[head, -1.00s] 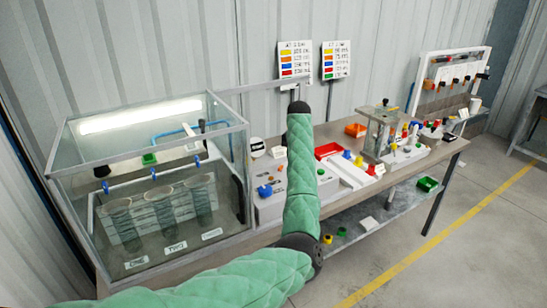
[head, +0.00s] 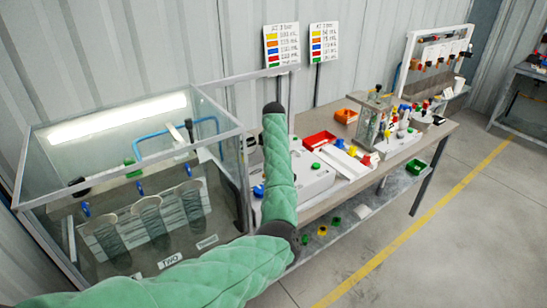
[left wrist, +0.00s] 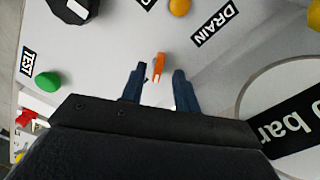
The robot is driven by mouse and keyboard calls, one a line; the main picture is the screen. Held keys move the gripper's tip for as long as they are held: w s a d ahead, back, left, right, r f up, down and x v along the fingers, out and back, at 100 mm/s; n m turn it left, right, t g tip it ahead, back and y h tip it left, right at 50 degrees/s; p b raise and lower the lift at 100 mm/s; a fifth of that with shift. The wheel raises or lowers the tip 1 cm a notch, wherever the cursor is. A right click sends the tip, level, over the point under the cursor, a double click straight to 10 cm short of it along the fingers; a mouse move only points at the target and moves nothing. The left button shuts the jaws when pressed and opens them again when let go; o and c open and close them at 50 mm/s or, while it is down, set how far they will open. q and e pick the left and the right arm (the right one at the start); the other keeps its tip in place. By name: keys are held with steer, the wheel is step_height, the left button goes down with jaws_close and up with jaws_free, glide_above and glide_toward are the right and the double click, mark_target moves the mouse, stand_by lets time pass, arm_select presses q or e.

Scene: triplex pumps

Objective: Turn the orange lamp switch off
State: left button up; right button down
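In the left wrist view, the small orange switch lever (left wrist: 159,67) stands on a light grey panel (left wrist: 110,45). My left gripper (left wrist: 160,78) is open, with its two dark fingers apart. The lever shows between and slightly beyond the fingertips. I cannot tell whether either finger touches it. A round orange knob or lamp (left wrist: 179,7) is at the top edge, near the DRAIN label (left wrist: 214,23). In the head view, my green-sleeved left arm covers part of the white control box (head: 315,182), and the left gripper is hidden. My right gripper is in neither view.
A green button (left wrist: 47,82) by the TEST label and a black knob (left wrist: 75,8) are on the panel. A round gauge (left wrist: 290,110) is close on the right. A glass tank (head: 130,151) stands left of the box, and red trays (head: 319,139) stand behind it.

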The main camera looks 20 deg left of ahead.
arm_select(q)
steer(key=shift+s+d+f, duration=0.15)
steer(key=shift+d+f, duration=0.05)
steer(key=shift+f, duration=0.3)
steer(key=shift+a+f, duration=0.1)
steer(key=shift+f, duration=0.15)
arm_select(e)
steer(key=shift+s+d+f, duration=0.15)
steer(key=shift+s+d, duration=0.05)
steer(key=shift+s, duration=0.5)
arm_select(q)
jaws_close()
steer(key=shift+r, duration=0.1)
